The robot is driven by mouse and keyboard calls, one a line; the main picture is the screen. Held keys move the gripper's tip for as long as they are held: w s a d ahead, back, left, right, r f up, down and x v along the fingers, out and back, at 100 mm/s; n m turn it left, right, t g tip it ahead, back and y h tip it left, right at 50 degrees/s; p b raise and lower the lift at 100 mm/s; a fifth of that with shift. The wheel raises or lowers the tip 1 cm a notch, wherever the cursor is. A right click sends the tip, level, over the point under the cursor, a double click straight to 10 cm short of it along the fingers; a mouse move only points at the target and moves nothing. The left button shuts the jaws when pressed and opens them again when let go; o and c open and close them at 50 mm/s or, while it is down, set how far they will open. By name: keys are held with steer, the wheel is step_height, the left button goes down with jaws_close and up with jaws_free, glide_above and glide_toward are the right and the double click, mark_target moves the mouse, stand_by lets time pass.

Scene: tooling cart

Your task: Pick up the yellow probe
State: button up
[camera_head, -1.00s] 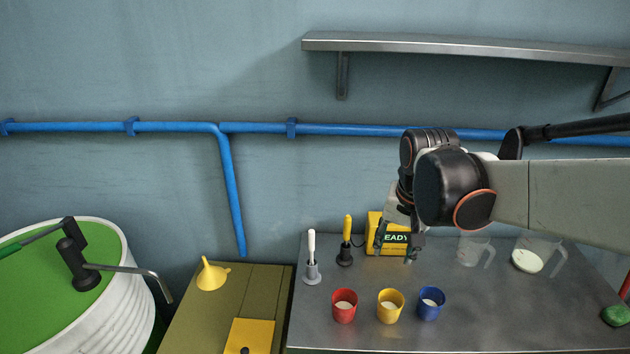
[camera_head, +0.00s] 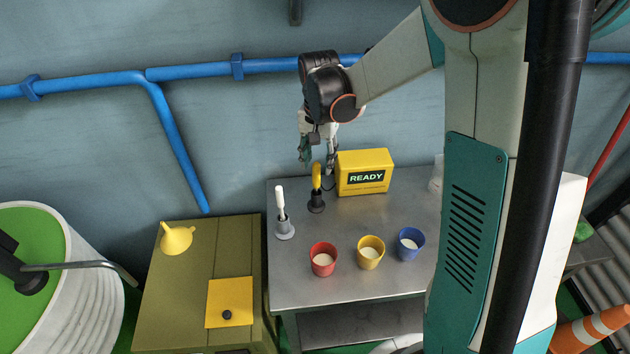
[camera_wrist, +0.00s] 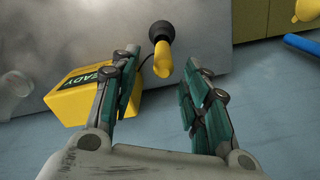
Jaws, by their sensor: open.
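The yellow probe (camera_head: 316,176) stands upright in a black holder (camera_head: 316,202) on the metal cart top, left of the yellow box. My gripper (camera_head: 318,166) hangs just above and behind the probe's top, its fingers pointing down. In the wrist view the probe (camera_wrist: 162,60) shows just beyond the fingertips, between the lines of the two open green fingers (camera_wrist: 162,65). Nothing is between the fingers. I cannot tell the exact height gap to the probe.
The yellow READY box (camera_head: 364,173) stands close right of the probe. A white probe (camera_head: 280,203) stands in a grey holder to the left. Red (camera_head: 323,260), yellow (camera_head: 371,253) and blue (camera_head: 410,244) cups stand in front. The wall is close behind.

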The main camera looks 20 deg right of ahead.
mark_target(316, 179)
steer(key=f+b, duration=0.1)
steer(key=f, duration=0.1)
steer(key=f+b, duration=0.1)
steer(key=f, duration=0.4)
steer(key=shift+s+a+f+b, duration=0.1)
steer(key=shift+a+f+b, duration=0.2)
steer(key=shift+b, duration=0.1)
jaws_close()
